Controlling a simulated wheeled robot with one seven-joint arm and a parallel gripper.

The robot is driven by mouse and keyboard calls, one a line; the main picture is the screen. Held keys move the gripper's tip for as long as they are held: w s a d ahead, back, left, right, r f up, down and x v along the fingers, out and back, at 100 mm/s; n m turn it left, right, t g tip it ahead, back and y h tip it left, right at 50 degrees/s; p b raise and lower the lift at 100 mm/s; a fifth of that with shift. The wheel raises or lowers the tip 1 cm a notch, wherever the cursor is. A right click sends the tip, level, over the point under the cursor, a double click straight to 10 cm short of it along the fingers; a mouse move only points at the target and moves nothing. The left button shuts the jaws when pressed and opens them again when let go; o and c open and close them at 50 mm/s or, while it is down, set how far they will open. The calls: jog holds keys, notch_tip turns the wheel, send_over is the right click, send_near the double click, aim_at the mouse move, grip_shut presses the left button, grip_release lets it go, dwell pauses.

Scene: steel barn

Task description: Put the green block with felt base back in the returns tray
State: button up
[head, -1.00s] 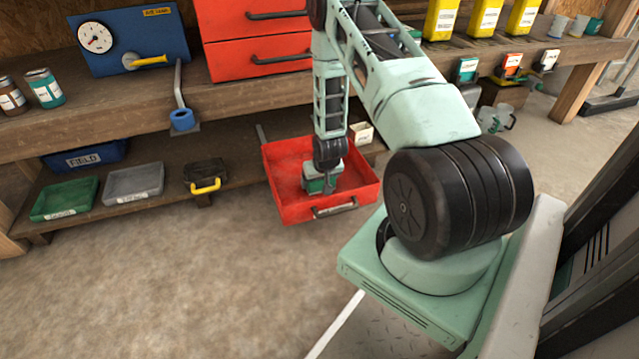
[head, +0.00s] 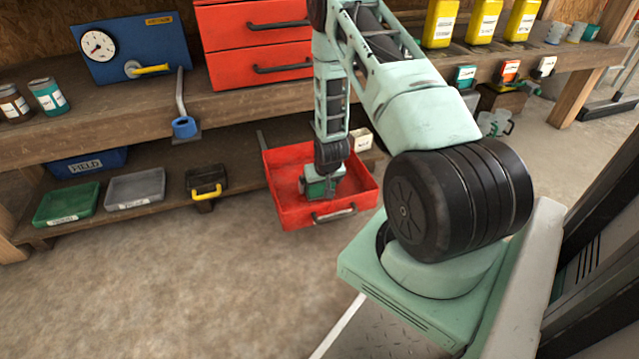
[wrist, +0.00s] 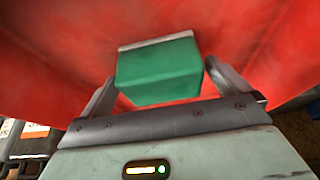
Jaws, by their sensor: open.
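A green block (wrist: 160,75) with a pale grey strip along its far edge, perhaps the felt, lies in an open red drawer (head: 287,216). My gripper (wrist: 161,78) is open above it, with one finger at each side of the block in the wrist view. Whether the fingers touch it I cannot tell. In the head view my gripper (head: 320,188) reaches down into the drawer and largely hides the block. A green tray (head: 66,204) and a grey tray (head: 135,187) sit on the lower shelf at left. Their labels are too small to read, so I cannot tell which is the returns tray.
A blue bin marked FIELD (head: 87,165) stands behind the trays. A black box with a yellow handle (head: 205,182) lies between the grey tray and the drawer. The workbench (head: 110,120) overhangs the shelf. The floor in front is clear.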

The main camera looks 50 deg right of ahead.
jog(key=p+v, duration=0.5)
jog(key=v, duration=0.5)
jog(key=w+a+r+n+y, duration=0.25)
jog(key=w+a+r, duration=0.25)
jog(key=a+r, duration=0.45)
jog(key=s+a+r+n, duration=0.1)
jog(key=a+r+n, duration=0.15)
jog(key=a, duration=0.45)
jog(key=s+a+r+n+g+y, duration=0.1)
jog(key=a+r, duration=0.3)
jog(key=a, duration=0.2)
jog(key=s+a+r+n, duration=0.1)
jog(key=a+r, duration=0.3)
jog(key=a, duration=0.3)
jog(key=s+a+r+n+g, duration=0.1)
jog(key=s+a+r+n, duration=0.2)
jog(key=s, duration=0.7)
jog(key=s+a+r+n+g, duration=0.2)
jog(key=s+a+r+n, duration=0.2)
jog(key=s+a+r, duration=0.4)
jog(key=s+a, duration=0.1)
jog(key=s, duration=0.2)
jog(key=shift+a+h, duration=0.15)
jog(key=shift+h, duration=0.1)
notch_tip(320, 180, up, 45)
jog(key=p, duration=4.5)
